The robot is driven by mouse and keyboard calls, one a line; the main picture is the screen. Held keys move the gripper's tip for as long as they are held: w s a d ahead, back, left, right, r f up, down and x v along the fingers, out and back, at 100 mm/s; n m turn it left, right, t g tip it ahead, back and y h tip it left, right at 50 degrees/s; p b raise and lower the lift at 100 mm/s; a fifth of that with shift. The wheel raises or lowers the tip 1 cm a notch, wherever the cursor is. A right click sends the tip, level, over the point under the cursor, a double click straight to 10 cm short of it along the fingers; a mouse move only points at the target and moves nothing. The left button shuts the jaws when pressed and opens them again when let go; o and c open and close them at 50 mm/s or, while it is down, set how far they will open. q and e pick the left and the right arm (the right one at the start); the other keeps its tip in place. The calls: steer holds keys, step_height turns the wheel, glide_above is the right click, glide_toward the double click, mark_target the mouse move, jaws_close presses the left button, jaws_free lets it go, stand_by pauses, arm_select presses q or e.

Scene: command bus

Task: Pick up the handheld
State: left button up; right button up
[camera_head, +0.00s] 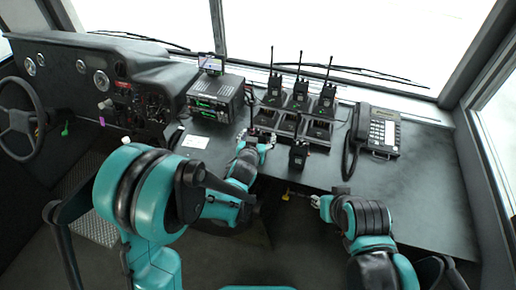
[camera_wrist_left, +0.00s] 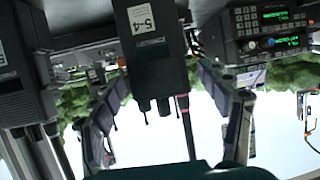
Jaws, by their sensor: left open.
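Three black handhelds with upright antennas stand in a row in the charger (camera_head: 319,145): left (camera_head: 273,92), middle (camera_head: 299,95) and right (camera_head: 325,101). Another black handheld (camera_head: 298,156) stands nearer, at the charger's front edge. My left gripper (camera_head: 256,141) is open at the charger's front left, left of that nearer handheld. In the left wrist view, which looks upside down, a handheld labelled 5-4 (camera_wrist_left: 156,62) shows between the spread fingers (camera_wrist_left: 170,110); I cannot tell whether it is between or beyond the tips. My right gripper (camera_head: 319,201) is low, below the desk's front edge; its opening is unclear.
A stack of radio units (camera_head: 216,97) with green displays stands left of the charger. A desk phone (camera_head: 380,133) with a handset stands to its right. A steering wheel (camera_head: 22,122) and dashboard are at far left. The desk's right part (camera_head: 425,195) is clear.

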arm_select(q)
steer(key=shift+w+f, duration=0.1)
steer(key=shift+w, duration=0.1)
steer(key=shift+s, duration=0.1)
jaws_close()
step_height(320, 180, up, 10)
steer(key=p, duration=0.4)
steer(key=shift+p, duration=0.3)
